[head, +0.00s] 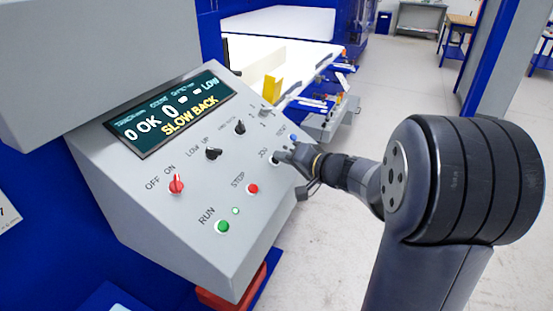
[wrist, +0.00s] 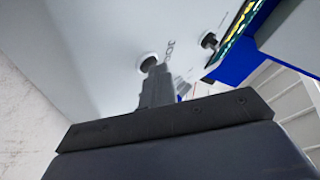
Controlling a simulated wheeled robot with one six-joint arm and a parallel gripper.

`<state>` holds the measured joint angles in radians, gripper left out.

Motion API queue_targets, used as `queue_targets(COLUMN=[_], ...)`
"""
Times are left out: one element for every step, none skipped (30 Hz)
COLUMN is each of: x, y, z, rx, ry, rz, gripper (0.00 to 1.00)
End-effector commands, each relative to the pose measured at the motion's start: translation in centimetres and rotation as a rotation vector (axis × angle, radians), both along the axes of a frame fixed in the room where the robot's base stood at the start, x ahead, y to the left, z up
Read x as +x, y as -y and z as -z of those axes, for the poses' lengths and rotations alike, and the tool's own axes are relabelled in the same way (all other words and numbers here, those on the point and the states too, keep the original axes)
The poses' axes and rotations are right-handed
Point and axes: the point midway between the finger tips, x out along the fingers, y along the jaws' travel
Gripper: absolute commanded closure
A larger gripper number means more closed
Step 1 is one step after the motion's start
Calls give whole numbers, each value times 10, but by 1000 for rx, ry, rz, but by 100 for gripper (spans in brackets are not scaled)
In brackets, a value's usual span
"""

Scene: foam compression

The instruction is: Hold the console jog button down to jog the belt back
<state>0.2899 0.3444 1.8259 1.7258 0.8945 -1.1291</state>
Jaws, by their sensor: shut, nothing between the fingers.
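The grey console (head: 130,200) has a sloped panel with a jog button (head: 274,160) at its right side, beside the label JOG. My gripper (head: 283,156) is shut and empty, with its fingertips at the jog button. In the wrist view the shut fingers (wrist: 155,85) reach up to the dark button in its pale ring (wrist: 147,62). The fingertips cover part of the button, and I cannot tell how far it is pressed. The console display (head: 165,110) reads SLOW BACK in yellow. The belt (head: 270,60) lies behind the console, pale and brightly lit.
A red stop button (head: 252,188), a green run button (head: 222,227), a red on-off switch (head: 176,184) and black selector knobs (head: 213,153) share the panel. A blue post (head: 490,60) stands at the right. Open floor (head: 400,90) lies right of the console.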

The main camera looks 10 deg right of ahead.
Motion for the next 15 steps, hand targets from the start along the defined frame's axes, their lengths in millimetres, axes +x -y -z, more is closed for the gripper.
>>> queue_targets(x=[0, 0, 0, 0, 0, 0, 0, 0, 0, 0, 0, -1, -1, -1, -2], y=[0, 0, 0, 0, 0, 0, 0, 0, 0, 0, 0, 1, 1, 2, 3], z=[1, 1, 1, 1, 1, 1, 1, 1, 1, 0, 0, -1, -2, -4, -6], rx=[0, 0, 0, 0, 0, 0, 0, 0, -1, -1, -1, -1, -1, 0, -1], ry=[-2, -2, -2, -2, -2, -2, -2, -2, -1, -1, -1, -1, -1, 0, 1], rz=[0, 0, 0, 0, 0, 0, 0, 0, 0, 0, 0, 0, 1, 0, 1], gripper=[100, 100, 100, 100, 100, 100, 100, 100, 100, 100, 100, 100, 100, 100, 100])
